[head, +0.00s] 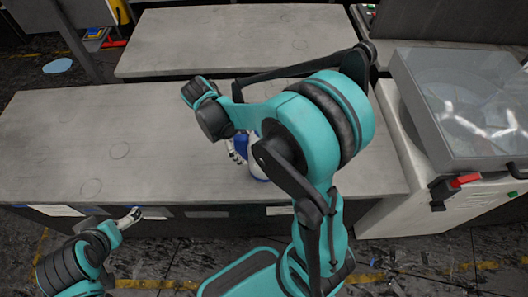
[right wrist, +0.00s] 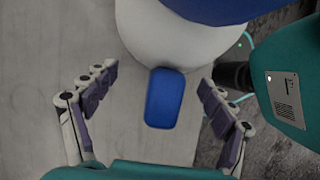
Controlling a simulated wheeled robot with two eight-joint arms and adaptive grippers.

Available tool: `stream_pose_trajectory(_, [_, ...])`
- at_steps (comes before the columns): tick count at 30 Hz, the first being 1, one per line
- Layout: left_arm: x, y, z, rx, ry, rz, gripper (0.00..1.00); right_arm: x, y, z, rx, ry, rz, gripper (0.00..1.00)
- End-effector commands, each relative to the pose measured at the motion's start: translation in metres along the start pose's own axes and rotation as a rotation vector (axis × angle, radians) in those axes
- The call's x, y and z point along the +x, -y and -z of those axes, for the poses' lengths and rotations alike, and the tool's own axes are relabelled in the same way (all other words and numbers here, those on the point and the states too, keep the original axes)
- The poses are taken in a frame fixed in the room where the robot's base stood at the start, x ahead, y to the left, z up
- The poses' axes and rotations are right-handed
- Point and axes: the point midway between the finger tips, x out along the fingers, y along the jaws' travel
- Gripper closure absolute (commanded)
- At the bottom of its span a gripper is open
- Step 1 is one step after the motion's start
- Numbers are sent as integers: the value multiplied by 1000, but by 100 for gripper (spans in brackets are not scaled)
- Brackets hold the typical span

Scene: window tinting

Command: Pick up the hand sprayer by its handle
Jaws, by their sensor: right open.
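The hand sprayer is white and blue. In the head view only a part of its blue side (head: 241,144) shows on the grey table, as my right arm hides most of it. In the right wrist view its white body (right wrist: 165,38) is at the top and its blue handle (right wrist: 164,98) points down between my fingers. My right gripper (right wrist: 152,88) is open, with one finger on each side of the handle and a gap on both sides. It also shows in the head view (head: 236,152), partly behind my arm. My left gripper (head: 130,217) is low at the left, off the table's front edge.
The grey table (head: 60,140) is mostly bare. A second grey table (head: 200,35) stands behind it. A white machine with a clear lid (head: 460,100) and a red-handled latch (head: 466,180) stands at the right. A blue disc (head: 57,66) lies on the floor at the far left.

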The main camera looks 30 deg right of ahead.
Motion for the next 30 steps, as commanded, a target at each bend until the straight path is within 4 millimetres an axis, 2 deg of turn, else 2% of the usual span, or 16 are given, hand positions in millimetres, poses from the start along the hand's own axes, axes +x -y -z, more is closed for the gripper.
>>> stream_pose_trajectory(3, [8,0,-6,0,0,0,4,14,0,-2,0,0,0,17])
stream_pose_trajectory(9, [7,0,-5,0,0,0,4,13,0,-3,0,0,0,17])
stream_pose_trajectory(10, [7,0,-5,0,0,0,4,13,0,-3,0,0,0,19])
stream_pose_trajectory(19, [7,0,-5,0,0,0,4,13,0,-3,0,0,0,98])
stream_pose_trajectory(30, [6,0,-5,0,0,0,4,13,0,-3,0,0,1,100])
